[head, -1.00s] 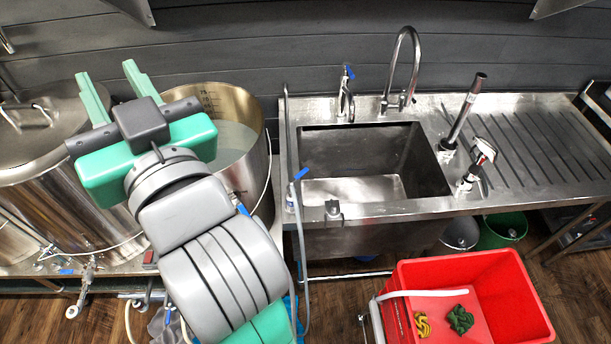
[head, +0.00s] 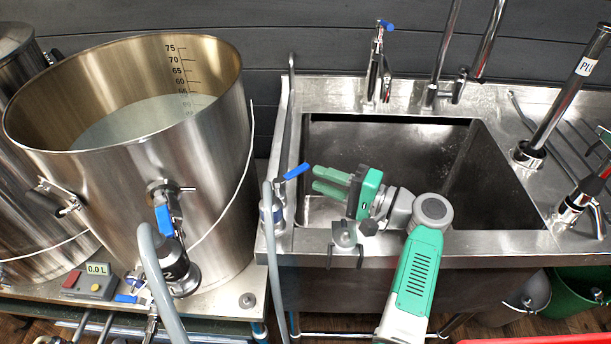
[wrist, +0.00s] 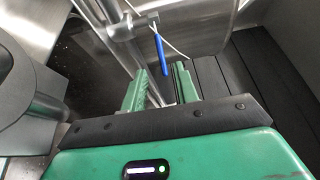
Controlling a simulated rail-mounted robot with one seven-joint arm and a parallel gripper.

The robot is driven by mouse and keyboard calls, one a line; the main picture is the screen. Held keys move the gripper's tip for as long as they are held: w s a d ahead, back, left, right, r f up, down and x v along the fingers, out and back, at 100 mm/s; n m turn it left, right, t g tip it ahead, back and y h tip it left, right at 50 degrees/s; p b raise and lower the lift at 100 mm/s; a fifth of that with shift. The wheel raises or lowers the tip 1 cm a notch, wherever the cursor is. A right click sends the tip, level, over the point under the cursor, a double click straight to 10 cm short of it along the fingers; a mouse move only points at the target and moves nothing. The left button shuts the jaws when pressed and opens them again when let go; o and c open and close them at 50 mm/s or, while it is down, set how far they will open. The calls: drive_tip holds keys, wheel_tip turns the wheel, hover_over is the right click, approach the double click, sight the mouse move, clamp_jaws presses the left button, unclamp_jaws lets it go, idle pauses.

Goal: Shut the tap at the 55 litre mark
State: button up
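The steel kettle (head: 215,150) stands left of the sink, with pale liquid (head: 130,122) inside. Its inner scale (head: 180,75) reads 75 down to 60 clearly; lower figures are faint and the liquid edge lies just below 60. A blue-levered tap (head: 297,171) with a grey hose stands at the sink's left front corner. Its lever points up and right. My gripper (head: 328,181) is just right of this lever, pointing left, apart from it. In the wrist view a blue lever (wrist: 161,53) hangs beyond my open, empty fingers. The kettle's own valve (head: 165,220) has a blue handle pointing down.
A meter (head: 97,270) showing 0.0 L sits below the kettle, near another blue lever (head: 126,298). The sink basin (head: 490,180) is open. A blue-topped tap (head: 378,75) stands at its back edge. Upright tools (head: 565,95) stand at the right.

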sight(304, 171)
drive_tip(key=b+x, duration=0.2)
drive_tip(key=x, duration=0.6)
drive_tip(key=shift+w+d+r, duration=0.1)
drive_tip(key=shift+r, duration=0.05)
drive_tip(key=shift+c, duration=0.2)
clamp_jaws()
